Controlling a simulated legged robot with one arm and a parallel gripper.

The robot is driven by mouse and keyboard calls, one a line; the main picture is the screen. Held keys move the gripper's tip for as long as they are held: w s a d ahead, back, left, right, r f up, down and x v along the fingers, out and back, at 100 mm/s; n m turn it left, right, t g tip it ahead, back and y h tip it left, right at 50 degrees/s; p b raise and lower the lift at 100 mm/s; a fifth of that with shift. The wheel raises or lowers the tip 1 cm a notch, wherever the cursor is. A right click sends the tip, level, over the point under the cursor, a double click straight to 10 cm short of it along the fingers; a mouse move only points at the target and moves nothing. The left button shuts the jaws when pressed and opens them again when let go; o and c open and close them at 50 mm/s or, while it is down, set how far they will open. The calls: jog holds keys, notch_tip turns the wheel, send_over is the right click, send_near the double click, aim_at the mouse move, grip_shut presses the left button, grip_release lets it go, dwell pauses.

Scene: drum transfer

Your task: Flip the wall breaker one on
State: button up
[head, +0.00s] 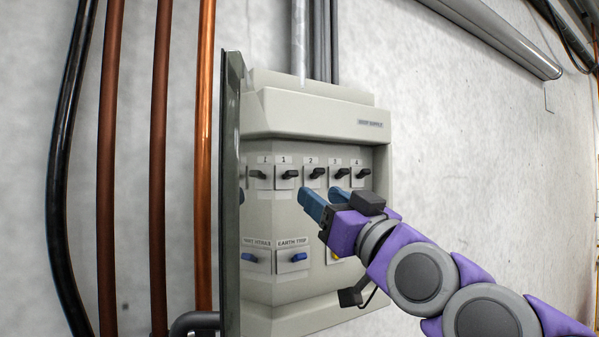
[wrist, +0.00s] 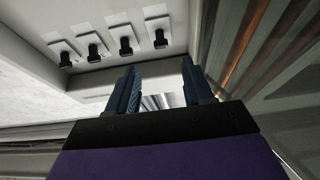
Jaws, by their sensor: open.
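Breaker one (head: 287,175) is a black lever on a light square plate marked 1, in the upper row of the grey wall panel (head: 310,120). Its lever appears to point sideways to the right. My gripper (head: 320,196) is open, with two blue fingers below and right of breaker one in the head view, in front of the panel and apart from that lever. In the wrist view my gripper (wrist: 159,70) has nothing between its fingers. Several black levers show above them there, but no labels can be read, so I cannot tell which is breaker one.
Breakers 2 (head: 314,174), 3 (head: 339,174) and 4 (head: 361,174) stand to the right. The open panel door (head: 231,200) stands along the left side, with copper pipes (head: 204,150) beyond. Bare wall lies right.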

aim_at(294, 175)
jog(key=p+x, duration=0.2)
jog(key=x, duration=0.6)
jog(key=shift+w+a+r, duration=0.2)
grip_shut()
